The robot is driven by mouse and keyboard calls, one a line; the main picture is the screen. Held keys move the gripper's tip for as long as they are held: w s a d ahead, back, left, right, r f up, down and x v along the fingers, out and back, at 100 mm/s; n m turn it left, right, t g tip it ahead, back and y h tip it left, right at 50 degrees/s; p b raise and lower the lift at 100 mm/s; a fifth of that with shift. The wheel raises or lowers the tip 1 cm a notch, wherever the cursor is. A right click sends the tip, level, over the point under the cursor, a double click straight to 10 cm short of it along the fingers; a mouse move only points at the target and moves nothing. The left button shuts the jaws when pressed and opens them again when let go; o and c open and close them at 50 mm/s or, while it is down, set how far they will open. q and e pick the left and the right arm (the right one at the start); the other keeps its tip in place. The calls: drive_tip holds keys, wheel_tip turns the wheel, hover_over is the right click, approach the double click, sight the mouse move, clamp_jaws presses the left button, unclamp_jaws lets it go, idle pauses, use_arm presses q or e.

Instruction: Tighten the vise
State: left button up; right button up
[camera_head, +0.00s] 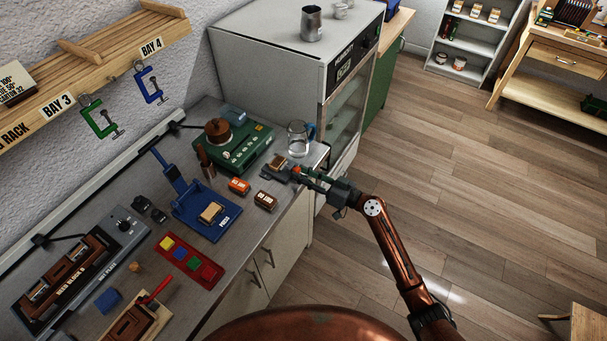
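My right gripper (281,174) is over the right end of the counter, its arm coming in from the lower right. A small brown and tan block (279,160) is at its fingertips. The view is too small to tell whether the fingers hold the block or only lie beside it. No vise is plainly recognisable. A wooden block with a red handle (152,291) is at the bottom left, partly cut off, and may be the vise. A blue lever press (205,217) marked PRESS stands mid-counter with a tan piece on it. My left gripper is not in view.
Near my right gripper are a glass jug (298,138), a green scale-like device (242,150) and two small boxes, one orange (239,186), one brown (265,200). A red tray of coloured squares (164,255) lies left. A grey cabinet (270,60) rises behind.

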drive_tip(key=shift+o, duration=1)
drive_tip(key=shift+d, duration=0.15)
drive_tip(key=v, duration=1.2)
